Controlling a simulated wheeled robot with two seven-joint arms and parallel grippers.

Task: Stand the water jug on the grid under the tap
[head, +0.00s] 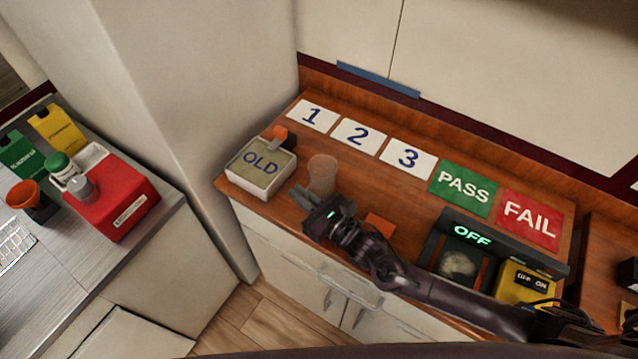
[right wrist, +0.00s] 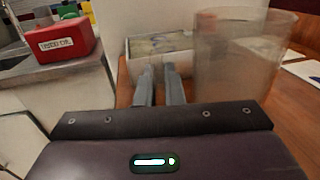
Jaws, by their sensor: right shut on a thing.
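The water jug (head: 322,175), a clear, faintly tinted vessel, stands upright on or just above the wooden counter; I cannot tell if it touches. My right gripper (head: 301,196) is beside it, its fingers close together. In the right wrist view the jug (right wrist: 240,62) is large, right of the fingers (right wrist: 160,82). The fingers are shut on what seems to be its handle, which is barely visible. A pale grid (head: 12,242) lies at the left edge, on the grey counter. A thin grey curved piece (right wrist: 14,20) there may be the tap. My left gripper is not in view.
A box marked OLD (head: 260,170) stands close left of the jug. A red box (head: 112,196) and an orange funnel (head: 26,194) are on the grey counter (head: 160,215). A gap and a wall corner separate the counters. An OFF device (head: 472,236) stands right.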

